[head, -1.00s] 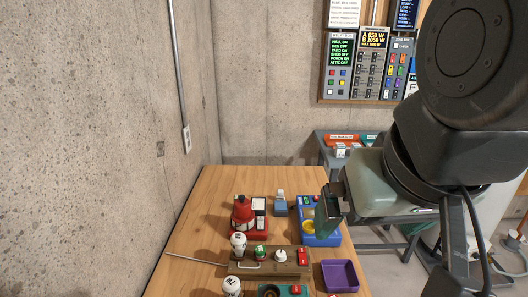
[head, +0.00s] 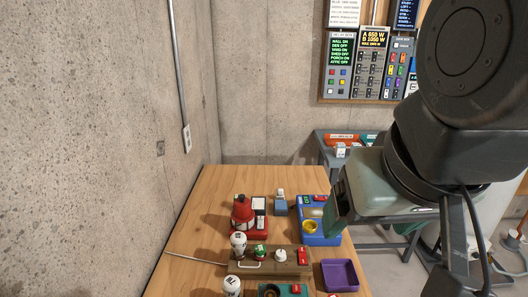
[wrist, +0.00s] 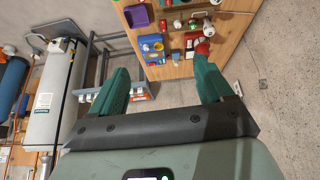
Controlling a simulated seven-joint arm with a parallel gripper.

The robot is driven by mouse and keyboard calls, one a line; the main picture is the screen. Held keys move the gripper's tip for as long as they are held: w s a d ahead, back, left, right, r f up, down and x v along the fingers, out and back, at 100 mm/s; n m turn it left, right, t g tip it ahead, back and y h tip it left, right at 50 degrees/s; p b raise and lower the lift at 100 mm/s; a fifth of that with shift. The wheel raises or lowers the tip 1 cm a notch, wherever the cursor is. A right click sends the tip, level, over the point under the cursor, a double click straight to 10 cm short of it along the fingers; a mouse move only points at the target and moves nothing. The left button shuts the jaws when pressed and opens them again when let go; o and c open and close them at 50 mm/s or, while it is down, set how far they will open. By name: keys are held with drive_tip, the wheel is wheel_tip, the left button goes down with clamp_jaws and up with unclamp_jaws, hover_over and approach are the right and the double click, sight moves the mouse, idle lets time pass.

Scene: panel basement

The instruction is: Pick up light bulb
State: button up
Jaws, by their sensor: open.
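A white, round-topped bulb (head: 238,241) with dark markings stands at the left end of the brown strip on the wooden table. A second white bulb-like thing (head: 232,285) with dark print is nearer, at the bottom edge of the head view. I cannot tell which one is meant. A white rounded top, likely the first bulb, shows in the wrist view (wrist: 208,28). My gripper (head: 338,207) is open and empty, above the table's right side, right of and apart from both bulbs. In the wrist view its green fingers (wrist: 162,76) are spread wide.
The brown strip (head: 270,268) also holds small green, white and red parts. A red device (head: 244,214) stands behind it. A blue device (head: 318,238) is close to my gripper. A purple tray (head: 340,275) lies at front right. A concrete wall (head: 90,150) bounds the left.

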drive_tip(key=w+a+f+m+g+y, duration=0.2)
drive_tip(key=w, duration=0.3)
drive_tip(key=w+a+f+m+g+y, duration=0.1)
drive_tip(key=w+a+f+m+g, duration=0.15)
drive_tip(key=w, duration=0.35)
drive_tip(key=m+g+y, duration=0.3)
drive_tip(key=m+y, duration=0.4)
drive_tip(key=m, duration=0.1)
approach(238, 238)
drive_tip(key=s+d+r, duration=0.3)
drive_tip(key=s+r, duration=0.2)
drive_tip(key=r, duration=0.2)
drive_tip(key=w+a+f+m+t+y, duration=0.1)
drive_tip(key=w+f+m+y, duration=0.15)
drive_tip(key=f, duration=0.35)
drive_tip(key=w+a+f+m+t+y, duration=0.1)
drive_tip(key=w+f+m, duration=0.15)
drive_tip(key=f, duration=0.35)
drive_tip(key=shift+m, duration=0.45)
drive_tip(key=x, duration=0.9)
drive_tip(key=shift+s+a, duration=0.2)
drive_tip(key=shift+s, duration=0.05)
drive_tip(key=c, duration=1)
wheel_tip(238, 238, up, 10)
drive_tip(key=shift+c, duration=0.2)
